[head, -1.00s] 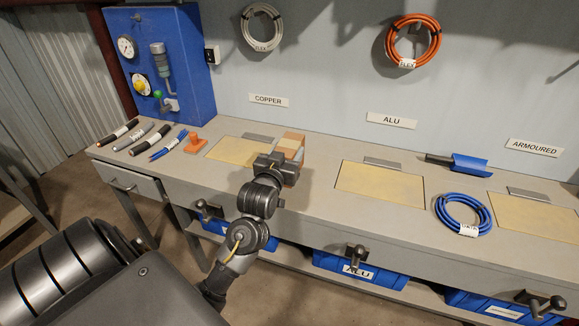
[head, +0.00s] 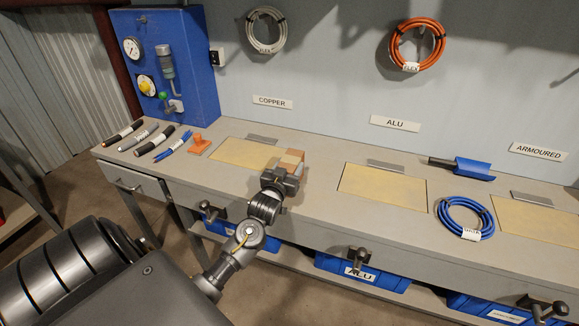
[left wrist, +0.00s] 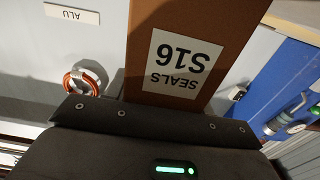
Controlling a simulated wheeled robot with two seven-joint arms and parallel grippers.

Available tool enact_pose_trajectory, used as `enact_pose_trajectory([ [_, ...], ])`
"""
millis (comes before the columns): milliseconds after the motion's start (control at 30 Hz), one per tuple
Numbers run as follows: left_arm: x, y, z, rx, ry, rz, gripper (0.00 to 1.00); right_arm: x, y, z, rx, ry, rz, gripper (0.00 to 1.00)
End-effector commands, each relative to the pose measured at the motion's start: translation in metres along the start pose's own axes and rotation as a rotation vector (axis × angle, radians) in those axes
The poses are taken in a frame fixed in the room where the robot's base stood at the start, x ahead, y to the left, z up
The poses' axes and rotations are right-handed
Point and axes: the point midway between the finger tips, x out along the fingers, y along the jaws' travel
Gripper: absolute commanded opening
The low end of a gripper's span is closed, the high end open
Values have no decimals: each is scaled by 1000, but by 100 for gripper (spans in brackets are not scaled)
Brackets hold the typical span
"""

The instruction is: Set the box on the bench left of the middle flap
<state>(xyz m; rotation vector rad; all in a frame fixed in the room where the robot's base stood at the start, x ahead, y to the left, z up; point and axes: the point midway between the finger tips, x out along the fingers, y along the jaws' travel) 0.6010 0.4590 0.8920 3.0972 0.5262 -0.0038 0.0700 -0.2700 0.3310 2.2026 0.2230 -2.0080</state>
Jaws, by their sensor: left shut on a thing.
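The box is a brown carton (head: 293,157) at the right edge of the copper flap, left of the middle flap (head: 382,187) under the ALU sign. My left gripper (head: 285,169) is shut on the box and hides its near side. I cannot tell whether the box touches the bench (head: 322,190). In the left wrist view the box (left wrist: 215,25) rises from the jaws (left wrist: 155,115), with a white label reading "SEALS S16" upside down. A strip of bare bench lies between the box and the middle flap. My right gripper is not in view.
A blue cable coil (head: 464,218) and a blue scoop (head: 462,167) lie right of the middle flap. Cable pieces (head: 152,139) and an orange block-like object (head: 199,144) lie at the left. A blue panel (head: 165,70) stands at the back left.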

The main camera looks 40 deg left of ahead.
Motion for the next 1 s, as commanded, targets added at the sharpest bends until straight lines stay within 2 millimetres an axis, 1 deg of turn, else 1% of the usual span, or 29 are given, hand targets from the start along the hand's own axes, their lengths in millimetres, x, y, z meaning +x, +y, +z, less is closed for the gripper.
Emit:
enact_pose_trajectory([
  [167,0,0,-1,-1,3,0,21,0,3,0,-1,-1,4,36],
  [300,0,0,2,-1,3,0,21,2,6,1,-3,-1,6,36],
  [333,0,0,3,0,1,1,55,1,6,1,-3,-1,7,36],
  [467,0,0,3,0,0,0,72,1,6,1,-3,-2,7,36],
  [500,0,0,3,0,0,0,74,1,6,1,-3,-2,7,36],
  [700,0,0,3,0,0,0,74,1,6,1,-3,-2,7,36],
  [833,-1,0,-1,0,0,0,74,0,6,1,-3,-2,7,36],
  [933,-14,0,2,-1,-1,1,74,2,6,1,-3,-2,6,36],
  [1000,-27,1,2,-2,-1,1,74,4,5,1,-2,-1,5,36],
])
